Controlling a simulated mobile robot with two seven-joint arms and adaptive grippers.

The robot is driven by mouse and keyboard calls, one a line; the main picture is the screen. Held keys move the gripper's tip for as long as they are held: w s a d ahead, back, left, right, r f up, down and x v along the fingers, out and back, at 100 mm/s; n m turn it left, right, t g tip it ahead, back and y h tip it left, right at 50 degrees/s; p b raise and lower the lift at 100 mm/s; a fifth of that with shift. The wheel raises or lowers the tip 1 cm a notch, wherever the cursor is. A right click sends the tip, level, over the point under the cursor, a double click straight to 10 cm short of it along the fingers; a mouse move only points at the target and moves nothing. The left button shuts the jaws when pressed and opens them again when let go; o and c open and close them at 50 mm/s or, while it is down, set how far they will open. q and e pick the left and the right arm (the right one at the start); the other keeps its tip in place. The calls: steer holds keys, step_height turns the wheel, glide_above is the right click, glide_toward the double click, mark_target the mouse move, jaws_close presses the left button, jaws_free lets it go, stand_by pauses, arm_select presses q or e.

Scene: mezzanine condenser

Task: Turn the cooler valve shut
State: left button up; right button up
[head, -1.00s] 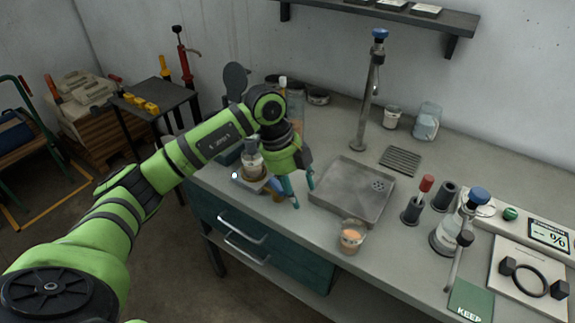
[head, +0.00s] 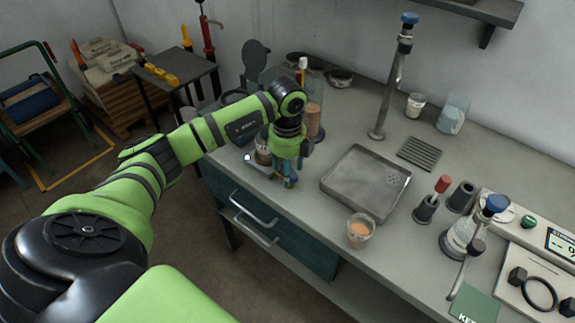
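My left gripper (head: 287,181) points down over the left end of the grey bench, beside a small apparatus with a glass vessel (head: 262,151). Its teal fingertips look close together, but the wrist and small parts hide what lies between them. I cannot tell whether it touches or grips anything. No part is clearly marked as the cooler valve; one may be hidden at the gripper. A steel post tap with a blue knob (head: 409,18) stands upright at the back of the bench, apart from the gripper. My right gripper is not in view.
A shallow metal tray (head: 335,187) lies right of the gripper, with a cup of orange contents (head: 360,230) in front. A blue-capped flask (head: 462,236) and a balance stand further right. A tall cylinder (head: 313,118) is close behind the gripper.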

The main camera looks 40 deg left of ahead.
arm_select(q)
steer(key=c, duration=1.1)
jaws_close()
steer(key=m+b, duration=0.1)
steer(key=m, duration=0.1)
steer(key=m+b, duration=0.1)
steer(key=b, duration=0.1)
steer(key=shift+w+a+f+m, duration=0.1)
steer(key=shift+f+m, duration=0.05)
steer(key=shift+m, duration=0.25)
steer(key=m+b, duration=0.1)
steer(key=m, duration=0.1)
steer(key=shift+m+b, duration=0.3)
steer(key=m+b, duration=0.2)
steer(key=m, duration=0.1)
steer(key=shift+w+m, duration=0.1)
steer(key=shift+m, duration=0.2)
steer(key=shift+w+m+b, duration=0.1)
steer(key=shift+m+b, duration=0.7)
steer(key=shift+m, duration=0.8)
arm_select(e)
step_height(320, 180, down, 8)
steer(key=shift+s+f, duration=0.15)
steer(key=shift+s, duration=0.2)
arm_select(q)
steer(key=shift+m, duration=0.3)
